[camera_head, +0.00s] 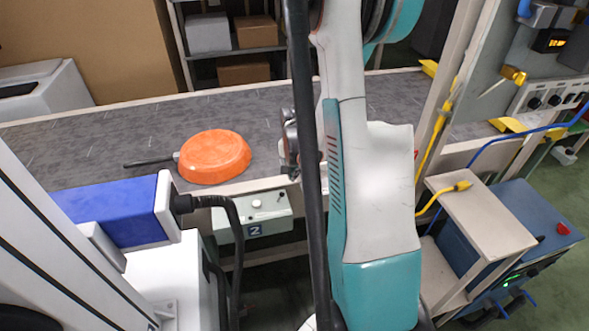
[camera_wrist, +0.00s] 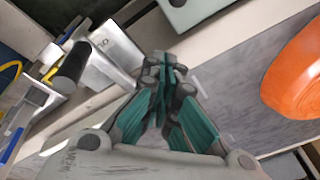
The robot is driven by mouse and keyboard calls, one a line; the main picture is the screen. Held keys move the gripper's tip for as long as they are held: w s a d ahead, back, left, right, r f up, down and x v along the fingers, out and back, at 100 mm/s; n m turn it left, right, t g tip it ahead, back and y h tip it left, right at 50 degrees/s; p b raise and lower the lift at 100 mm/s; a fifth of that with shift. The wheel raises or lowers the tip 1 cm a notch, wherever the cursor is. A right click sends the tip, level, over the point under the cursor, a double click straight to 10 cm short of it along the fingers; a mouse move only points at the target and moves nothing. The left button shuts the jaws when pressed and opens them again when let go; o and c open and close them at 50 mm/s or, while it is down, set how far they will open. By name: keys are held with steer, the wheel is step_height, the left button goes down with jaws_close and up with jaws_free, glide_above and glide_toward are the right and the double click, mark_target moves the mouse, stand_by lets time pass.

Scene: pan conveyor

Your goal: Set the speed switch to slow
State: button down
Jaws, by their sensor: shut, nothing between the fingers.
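A silver box (camera_wrist: 118,50) with printed lettering, cut off by the view, and a black cylindrical handle (camera_wrist: 70,65) beside it show left of my gripper (camera_wrist: 160,68) in the wrist view. This may be the speed switch, but I cannot read its setting. My gripper is shut and empty, with its fingertips together near the rail of the conveyor, apart from the handle. In the head view my arm hides the silver box and most of my gripper; only a dark part shows beside the arm.
An orange pan (camera_head: 214,157) lies bottom up on the grey conveyor belt (camera_head: 80,148), its dark handle pointing left. A pale green control box (camera_head: 275,207) with a knob is on the conveyor's front. A wooden stand (camera_head: 480,215) and blue machine (camera_head: 520,225) are at right.

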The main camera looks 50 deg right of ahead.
mark_target(280, 198)
steer(key=x, duration=0.3)
steer(key=shift+b, duration=0.4)
steer(key=a, duration=0.2)
steer(key=s+a+b, duration=0.1)
steer(key=a, duration=0.1)
steer(key=shift+r, duration=0.3)
steer(key=shift+w, duration=0.1)
